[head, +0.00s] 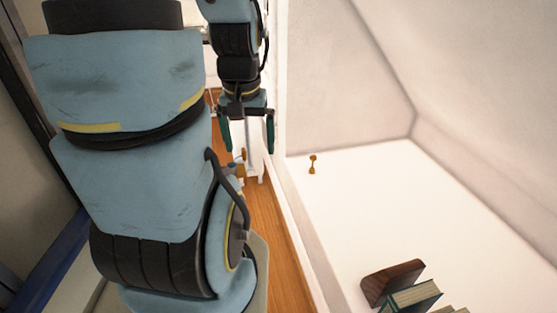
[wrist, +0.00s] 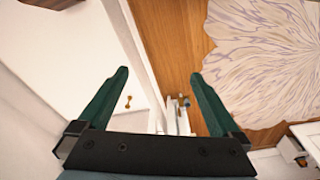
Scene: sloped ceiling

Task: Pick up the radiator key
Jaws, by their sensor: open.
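A small brass-coloured piece, which looks like the radiator key (head: 312,164), is on the white ledge to the right of my gripper in the head view. It also shows in the wrist view (wrist: 127,102), close to the inner side of the left finger in the picture. My gripper (head: 247,134) points down with its two green fingers wide apart and nothing between them. In the wrist view my gripper (wrist: 159,75) is also open, and the key looks farther off than the fingertips.
A dark brown block (head: 391,283) and a green book (head: 412,297) are at the near end of the ledge (head: 400,205). Sloped white walls rise behind it. A brass and blue fitting (wrist: 183,101) is beside the ledge, over the wooden floor (wrist: 176,50). A patterned rug (wrist: 262,60) lies beyond.

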